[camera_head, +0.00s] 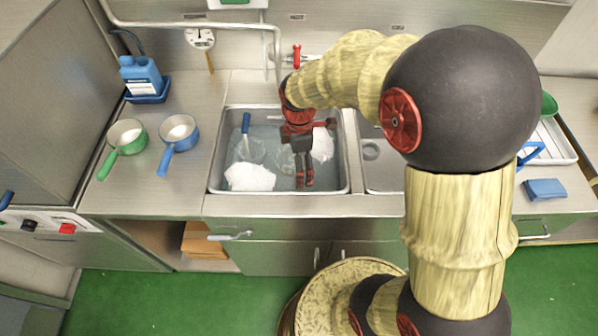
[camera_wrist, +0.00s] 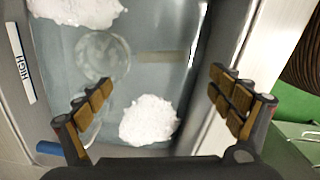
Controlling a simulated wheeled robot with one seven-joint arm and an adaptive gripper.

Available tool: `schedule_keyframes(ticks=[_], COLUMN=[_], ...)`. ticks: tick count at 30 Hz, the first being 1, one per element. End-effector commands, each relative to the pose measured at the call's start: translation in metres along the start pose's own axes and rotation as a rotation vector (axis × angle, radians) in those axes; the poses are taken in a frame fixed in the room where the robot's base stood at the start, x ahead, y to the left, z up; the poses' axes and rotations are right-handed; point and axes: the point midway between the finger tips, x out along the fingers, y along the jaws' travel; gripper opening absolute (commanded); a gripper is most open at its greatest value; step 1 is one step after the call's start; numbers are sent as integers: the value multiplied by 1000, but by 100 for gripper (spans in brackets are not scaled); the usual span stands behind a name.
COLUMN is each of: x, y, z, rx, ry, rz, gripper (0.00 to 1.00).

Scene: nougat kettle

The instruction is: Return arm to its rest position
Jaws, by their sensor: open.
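My gripper (camera_head: 303,180) hangs over the left sink basin (camera_head: 215,180) in the head view, with my arm reaching in from the right. In the wrist view my gripper (camera_wrist: 160,108) has its two fingers wide apart, and nothing is between their pads. Below it, the basin holds water, white foam (camera_head: 250,177) and a round clear item (camera_wrist: 103,57). The foam also shows in the wrist view (camera_wrist: 149,119). A blue-handled item (camera_head: 246,124) stands in the basin at its left. My forearm and gripper hide part of the basin.
A green pan (camera_head: 126,134) and a blue pan (camera_head: 179,131) sit on the left counter, near a blue bottle (camera_head: 140,75) in a tray. A faucet pipe (camera_head: 278,60) rises behind the basin. A blue sponge (camera_head: 545,189) lies on the right counter.

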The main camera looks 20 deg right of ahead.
Motion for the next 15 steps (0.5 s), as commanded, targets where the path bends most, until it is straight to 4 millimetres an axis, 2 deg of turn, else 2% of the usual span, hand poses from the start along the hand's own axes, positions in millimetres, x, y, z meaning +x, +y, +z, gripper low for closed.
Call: schedule_keyframes(ticks=[6, 15], x=[-14, -15], y=[0, 0], z=[0, 0], rx=[0, 0], ry=[0, 0], rz=[0, 0], gripper=[92, 92])
